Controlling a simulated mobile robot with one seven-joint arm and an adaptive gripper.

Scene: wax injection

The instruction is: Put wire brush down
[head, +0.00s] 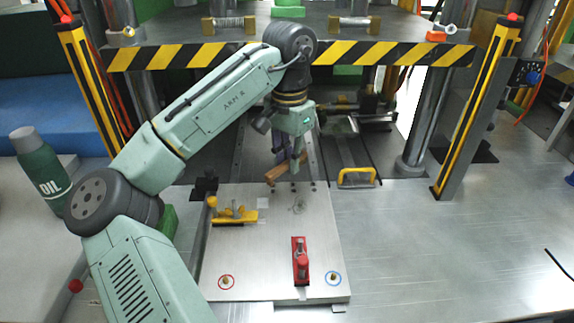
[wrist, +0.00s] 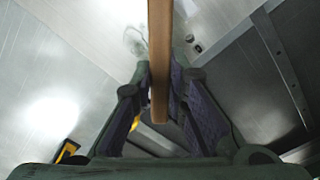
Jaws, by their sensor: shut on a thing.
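The wire brush shows as a brown wooden bar (head: 284,171) near the far edge of the metal plate (head: 268,272). It is held between the fingers of my gripper (head: 296,163), which points downward. In the wrist view the brush (wrist: 160,60) is a long narrow strip running up the picture between the purple-lined fingers of my gripper (wrist: 162,85). Its bristles cannot be made out. I cannot tell whether the brush touches the plate.
On the plate are a yellow clamp (head: 237,217), a red clamp (head: 301,262), and small pins in red and blue rings. A yellow handle (head: 357,177) is right of the brush. An oil bottle (head: 43,170) stands left. A striped beam (head: 400,55) crosses behind.

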